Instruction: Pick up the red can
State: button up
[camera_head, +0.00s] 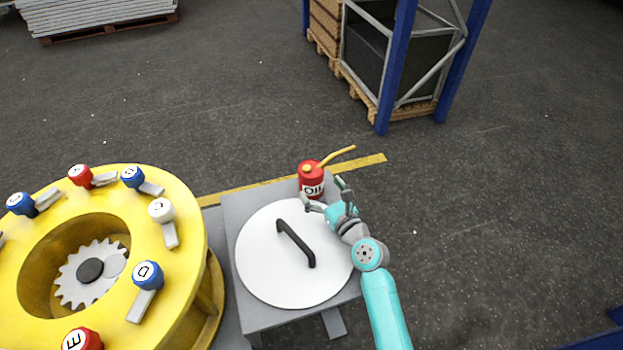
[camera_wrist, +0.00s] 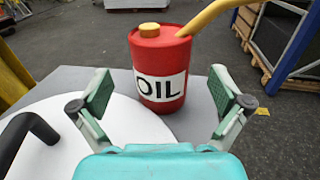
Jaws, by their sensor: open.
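The red can (camera_head: 311,178) has a white "OIL" label, a yellow cap and a yellow spout. It stands upright at the far edge of a grey table (camera_head: 240,195). My gripper (camera_head: 324,194) is open at the near side of the can. In the wrist view the red can (camera_wrist: 160,68) stands ahead, between and beyond the two open fingers of my gripper (camera_wrist: 167,98). No contact with the can shows there. The can's far side is hidden.
A white round lid (camera_head: 265,265) with a black handle (camera_head: 296,243) lies on the table close to my gripper. A yellow ring (camera_head: 185,215) with lettered knobs stands at left. A blue-framed rack (camera_head: 397,70) is at the back right.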

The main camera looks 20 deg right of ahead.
aim_at(312, 176)
jog(key=shift+w+a+f, duration=0.1)
jog(key=shift+w+a, duration=0.1)
jog(key=shift+w, duration=1.1)
jog(key=shift+w+a, duration=0.2)
jog(key=shift+w, duration=1.05)
jog(key=c, duration=1.3)
